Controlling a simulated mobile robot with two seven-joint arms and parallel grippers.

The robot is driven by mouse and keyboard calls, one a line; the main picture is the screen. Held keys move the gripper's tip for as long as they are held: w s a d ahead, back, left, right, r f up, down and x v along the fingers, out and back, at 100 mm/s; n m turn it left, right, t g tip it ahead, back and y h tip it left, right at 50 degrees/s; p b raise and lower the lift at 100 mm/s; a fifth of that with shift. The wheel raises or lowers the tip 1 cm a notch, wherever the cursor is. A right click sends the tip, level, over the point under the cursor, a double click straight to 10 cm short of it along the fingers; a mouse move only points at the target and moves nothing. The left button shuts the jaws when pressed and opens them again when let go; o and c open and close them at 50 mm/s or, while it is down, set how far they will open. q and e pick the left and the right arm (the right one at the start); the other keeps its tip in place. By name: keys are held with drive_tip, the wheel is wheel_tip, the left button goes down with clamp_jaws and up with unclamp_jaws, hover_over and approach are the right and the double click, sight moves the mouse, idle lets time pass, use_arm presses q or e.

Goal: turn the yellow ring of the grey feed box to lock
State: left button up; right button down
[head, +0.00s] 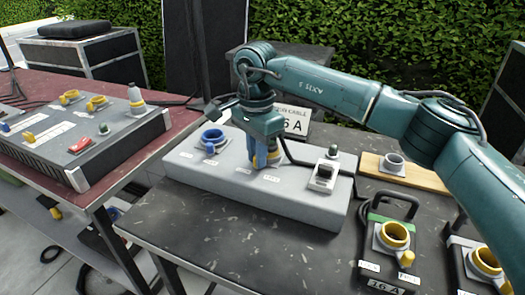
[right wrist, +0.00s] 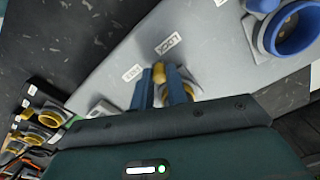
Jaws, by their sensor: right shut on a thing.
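The grey feed box (head: 215,175) lies across the dark table in the head view and fills the upper middle of the right wrist view (right wrist: 215,70). My right gripper (head: 265,162) points down at its top. Its blue fingers (right wrist: 162,85) are shut on the yellow ring (right wrist: 180,76), which they partly hide. A yellow tab (right wrist: 158,70) shows between the fingertips. White labels LOCK (right wrist: 168,43) and a second one (right wrist: 132,73), hard to read, lie beside the ring. My left gripper is not in view.
A blue socket (head: 212,140) and a black switch (head: 324,172) sit on the same box, either side of my gripper. Yellow-ringed connector boxes (head: 395,237) stand at the right front. A wooden strip (head: 420,177) lies behind them. A red-topped table (head: 70,90) with a panel is at left.

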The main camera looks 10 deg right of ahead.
drive_tip(key=shift+w+a+m+p, duration=0.15)
drive_tip(key=shift+w+a+m, duration=0.15)
drive_tip(key=shift+m, duration=0.5)
drive_tip(key=shift+w+a+m+p, duration=0.15)
drive_tip(key=shift+w+m, duration=0.15)
drive_tip(key=shift+m, duration=0.5)
drive_tip(key=shift+r, duration=0.1)
drive_tip(key=c, duration=1.4)
unclamp_jaws()
wheel_tip(320, 180, up, 13)
drive_tip(key=shift+r+p, duration=0.1)
drive_tip(key=shift+p, duration=0.2)
